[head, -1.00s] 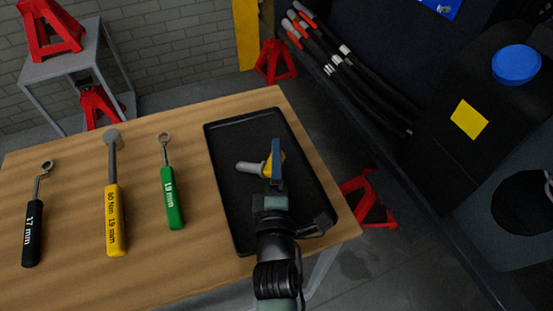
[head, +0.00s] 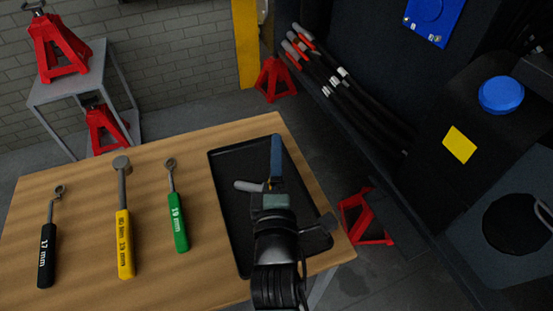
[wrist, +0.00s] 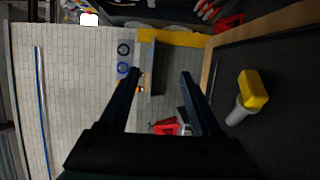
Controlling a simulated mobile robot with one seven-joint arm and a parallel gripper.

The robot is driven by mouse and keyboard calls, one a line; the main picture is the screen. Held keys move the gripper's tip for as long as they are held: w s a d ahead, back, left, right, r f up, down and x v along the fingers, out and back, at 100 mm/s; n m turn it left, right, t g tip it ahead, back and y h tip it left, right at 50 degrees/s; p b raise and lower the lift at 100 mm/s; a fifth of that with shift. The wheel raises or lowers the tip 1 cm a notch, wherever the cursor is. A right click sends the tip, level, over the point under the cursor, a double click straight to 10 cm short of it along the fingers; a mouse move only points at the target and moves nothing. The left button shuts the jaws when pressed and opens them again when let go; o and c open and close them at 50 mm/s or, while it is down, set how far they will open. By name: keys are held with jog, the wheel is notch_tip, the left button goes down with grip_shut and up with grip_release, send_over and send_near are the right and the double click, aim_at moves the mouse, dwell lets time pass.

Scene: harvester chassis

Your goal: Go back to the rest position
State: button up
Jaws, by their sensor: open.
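My gripper (head: 276,158) is in front of the black tray (head: 228,222) in the head view, with one blue finger showing clearly. In the wrist view my gripper (wrist: 160,74) is open, with nothing between its two fingers. A grey and yellow part lies in the tray; its grey end (head: 248,186) shows left of my gripper, and the rest is mostly hidden behind it. In the wrist view the part's yellow block (wrist: 253,89) and grey stem show at the right, apart from the fingers.
On the wooden table (head: 90,200) lie a black 17 mm wrench (head: 47,255), a yellow torque wrench (head: 125,243) and a green 19 mm wrench (head: 179,222). The dark chassis with hoses (head: 350,95) stands at the right. Red stands (head: 365,220) are on the floor.

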dwell(0.4)
notch_tip(320, 180, up, 26)
jog(key=a+m+t, duration=0.1)
jog(key=m+t, duration=0.4)
jog(key=m, duration=0.4)
jog(key=s+a+r+m+t+y, duration=0.15)
jog(key=s+r+m, duration=0.35)
jog(key=r, duration=0.5)
jog(key=s+r+m+t, duration=0.3)
jog(key=s+r, duration=0.4)
jog(key=r, duration=0.3)
notch_tip(320, 180, up, 13)
jog(key=p, duration=1.3)
jog(key=shift+s+a, duration=0.3)
jog(key=shift+s, duration=0.15)
jog(key=shift+c, duration=0.3)
